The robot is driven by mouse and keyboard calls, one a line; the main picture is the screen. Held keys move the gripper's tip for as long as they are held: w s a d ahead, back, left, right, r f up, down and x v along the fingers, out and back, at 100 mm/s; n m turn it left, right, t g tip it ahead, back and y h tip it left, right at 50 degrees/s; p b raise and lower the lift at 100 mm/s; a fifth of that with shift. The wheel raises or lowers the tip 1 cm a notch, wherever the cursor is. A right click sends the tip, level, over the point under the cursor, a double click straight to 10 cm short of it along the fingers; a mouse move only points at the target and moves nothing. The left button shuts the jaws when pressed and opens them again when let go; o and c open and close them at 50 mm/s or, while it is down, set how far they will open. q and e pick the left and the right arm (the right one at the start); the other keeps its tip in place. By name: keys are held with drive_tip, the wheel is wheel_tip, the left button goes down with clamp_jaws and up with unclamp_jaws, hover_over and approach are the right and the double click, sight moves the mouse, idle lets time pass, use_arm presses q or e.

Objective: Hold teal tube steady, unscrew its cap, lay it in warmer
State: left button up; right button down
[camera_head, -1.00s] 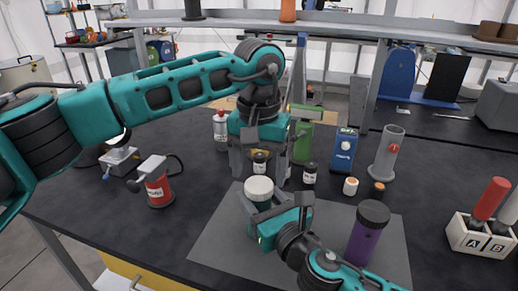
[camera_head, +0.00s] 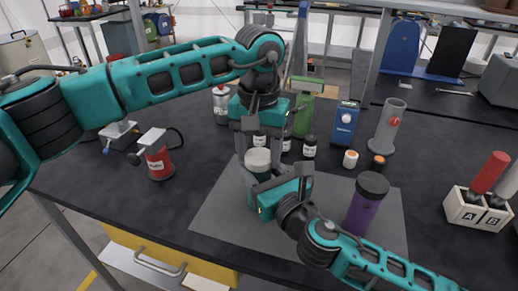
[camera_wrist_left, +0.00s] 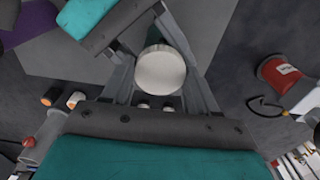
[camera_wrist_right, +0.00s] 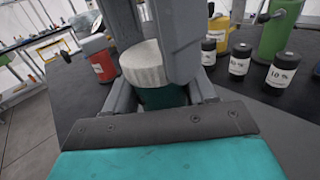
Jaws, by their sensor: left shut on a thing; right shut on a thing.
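The teal tube (camera_head: 261,176) stands upright on the grey mat (camera_head: 222,215), with a ribbed white cap (camera_head: 258,158) on top. My right gripper (camera_head: 256,190) is shut on the tube's body from the side. My left gripper (camera_head: 257,165) points down from above, its fingers on both sides of the cap and shut on it. In the left wrist view the cap (camera_wrist_left: 161,70) sits between the fingers. The right wrist view shows the cap (camera_wrist_right: 146,62) above the tube's teal body (camera_wrist_right: 160,97). I cannot tell which object is the warmer.
A purple tube with a dark cap (camera_head: 366,203) stands close to the right arm. Behind are a blue device (camera_head: 344,122), a grey cylinder with a red knob (camera_head: 386,130) and small bottles. A white A/B rack (camera_head: 478,212) is at right, a red container (camera_head: 158,162) at left.

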use_arm(q)
drive_tip(key=shift+c, duration=1.3)
drive_tip(key=n, duration=0.7)
drive_tip(key=shift+n, duration=0.3)
drive_tip(key=n, duration=0.3)
drive_tip(key=shift+r+n, duration=0.1)
drive_tip(key=shift+n, duration=0.3)
drive_tip(key=n, duration=0.3)
drive_tip(key=shift+n, duration=0.4)
drive_tip(key=n, duration=1.4)
drive_tip(key=shift+n, duration=0.3)
drive_tip(key=n, duration=1.8)
drive_tip(key=shift+n, duration=0.3)
drive_tip(key=n, duration=0.5)
drive_tip(key=shift+r+n, duration=0.1)
drive_tip(key=shift+n, duration=0.2)
